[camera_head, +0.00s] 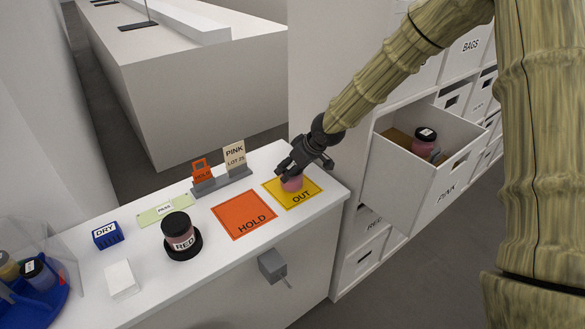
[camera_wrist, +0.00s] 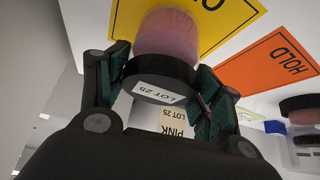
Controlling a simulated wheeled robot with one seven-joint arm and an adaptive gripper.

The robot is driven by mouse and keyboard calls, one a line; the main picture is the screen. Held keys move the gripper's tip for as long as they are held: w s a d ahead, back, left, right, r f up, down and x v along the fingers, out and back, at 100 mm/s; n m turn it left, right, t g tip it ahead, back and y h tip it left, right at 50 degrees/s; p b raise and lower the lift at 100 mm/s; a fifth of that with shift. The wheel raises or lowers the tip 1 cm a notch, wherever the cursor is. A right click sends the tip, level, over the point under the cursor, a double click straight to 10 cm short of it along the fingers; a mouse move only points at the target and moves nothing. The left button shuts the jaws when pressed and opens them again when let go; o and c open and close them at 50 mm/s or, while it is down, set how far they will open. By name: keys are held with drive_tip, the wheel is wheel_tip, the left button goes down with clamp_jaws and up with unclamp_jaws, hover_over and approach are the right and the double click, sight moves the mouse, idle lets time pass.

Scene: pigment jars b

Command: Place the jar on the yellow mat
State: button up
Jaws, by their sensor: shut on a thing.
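A pink jar (camera_head: 291,184) with a dark lid stands on or just above the yellow mat (camera_head: 306,200), which reads OUT. I cannot tell whether its base touches the mat. In the wrist view the jar (camera_wrist: 167,38) has a "LOT 25" label on its lid, and the yellow mat (camera_wrist: 235,18) lies behind it. My gripper (camera_head: 292,170) is shut on the jar's lid, with a finger on each side in the wrist view. The fingers hide much of the jar's top in the head view.
An orange HOLD mat (camera_head: 244,215) lies left of the yellow mat. A card stand (camera_head: 222,182) with a "PINK LOT 25" card is behind. A RED jar (camera_head: 179,236) stands farther left. An open PINK drawer (camera_head: 415,185) holding another jar juts out at right.

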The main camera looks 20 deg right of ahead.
drive_tip(key=shift+f, duration=0.4)
drive_tip(key=shift+f, duration=0.1)
drive_tip(key=o, duration=1.1)
drive_tip(key=shift+b+v, duration=0.55)
drive_tip(key=shift+v, duration=5.55)
